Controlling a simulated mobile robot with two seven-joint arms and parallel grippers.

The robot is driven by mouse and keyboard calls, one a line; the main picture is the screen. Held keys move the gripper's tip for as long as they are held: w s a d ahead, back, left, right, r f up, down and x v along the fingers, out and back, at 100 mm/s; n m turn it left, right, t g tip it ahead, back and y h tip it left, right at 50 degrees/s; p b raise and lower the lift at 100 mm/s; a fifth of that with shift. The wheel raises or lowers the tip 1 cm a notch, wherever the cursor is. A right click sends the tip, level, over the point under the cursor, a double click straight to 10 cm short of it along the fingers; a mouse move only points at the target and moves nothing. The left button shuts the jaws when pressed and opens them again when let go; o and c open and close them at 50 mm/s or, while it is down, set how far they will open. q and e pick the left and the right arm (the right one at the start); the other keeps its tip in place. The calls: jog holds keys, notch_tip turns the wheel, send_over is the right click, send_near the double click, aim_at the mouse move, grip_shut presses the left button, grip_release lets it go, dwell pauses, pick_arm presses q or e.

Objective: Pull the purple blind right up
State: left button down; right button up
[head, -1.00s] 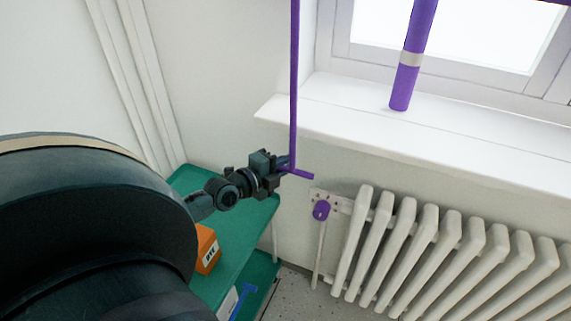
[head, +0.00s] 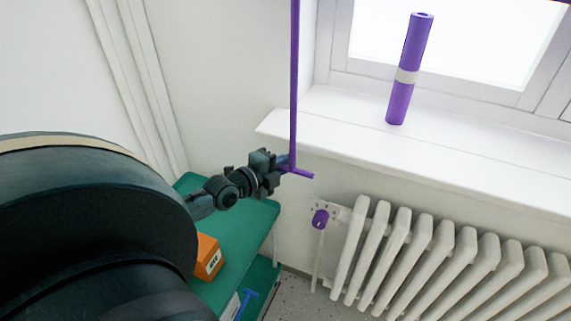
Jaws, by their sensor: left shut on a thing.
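A thin purple cord or wand (head: 294,80) hangs down in front of the wall, left of the window. It ends in a short purple crossbar handle (head: 303,174). My left gripper (head: 284,164) is shut on the handle at the cord's lower end, with part of the bar sticking out to the right. The blind itself is almost wholly out of view; only a thin purple sliver (head: 564,1) shows at the top right corner, and I cannot tell for sure that it is the blind. My right gripper is not in view.
A purple roll (head: 400,103) with a pale band stands on the white window sill (head: 455,155). A white radiator (head: 440,265) with a purple valve knob (head: 320,219) is below. A green shelf unit (head: 245,230) carries an orange box (head: 207,258) under my arm.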

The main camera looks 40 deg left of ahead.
pick_arm(q)
jog(key=c, duration=1.4)
grip_release()
jog(key=shift+r, duration=0.2)
jog(key=s+a+r, duration=0.1)
jog(key=s+r, duration=0.1)
jog(key=s, duration=1.1)
jog(key=shift+r, duration=0.2)
jog(key=shift+a, duration=0.1)
